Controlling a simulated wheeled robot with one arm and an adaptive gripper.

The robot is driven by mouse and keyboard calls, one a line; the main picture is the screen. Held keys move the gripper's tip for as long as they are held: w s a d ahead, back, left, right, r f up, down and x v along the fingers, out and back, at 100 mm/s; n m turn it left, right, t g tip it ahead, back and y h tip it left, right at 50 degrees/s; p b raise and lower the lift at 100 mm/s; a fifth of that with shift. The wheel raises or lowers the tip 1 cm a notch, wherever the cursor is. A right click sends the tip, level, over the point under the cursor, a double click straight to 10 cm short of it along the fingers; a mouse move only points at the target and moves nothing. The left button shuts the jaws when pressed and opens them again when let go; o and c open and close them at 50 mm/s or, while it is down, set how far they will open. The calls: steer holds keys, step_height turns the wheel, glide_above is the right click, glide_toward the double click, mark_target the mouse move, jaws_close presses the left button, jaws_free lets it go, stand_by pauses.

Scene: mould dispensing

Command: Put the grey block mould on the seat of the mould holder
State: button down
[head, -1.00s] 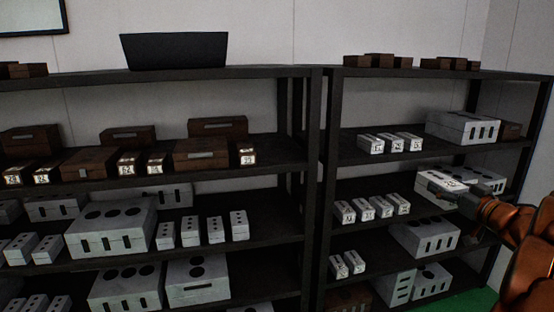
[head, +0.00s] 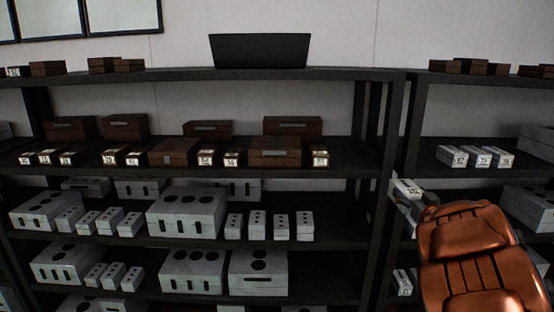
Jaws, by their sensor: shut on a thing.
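The grey block mould (head: 407,188) shows as a small pale block with a label on its end, just left of my arm at the right of the head view. My gripper (head: 414,206) is shut on it and is mostly hidden behind my copper-coloured arm link. The mould appears in front of the right-hand shelf unit. I cannot make out a mould holder or its seat in this view.
A dark shelf unit (head: 345,75) fills the middle, carrying brown boxes (head: 275,152) and grey moulds (head: 187,215). A black bin (head: 260,51) stands on top. A second unit (head: 412,140) stands at the right, with labelled small blocks (head: 476,156).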

steer(key=w+a+f, duration=0.1)
steer(key=a, duration=1)
steer(key=w+a+f, duration=0.2)
steer(key=a, duration=0.8)
steer(key=shift+w+a+f, duration=0.15)
steer(key=shift+a, duration=0.25)
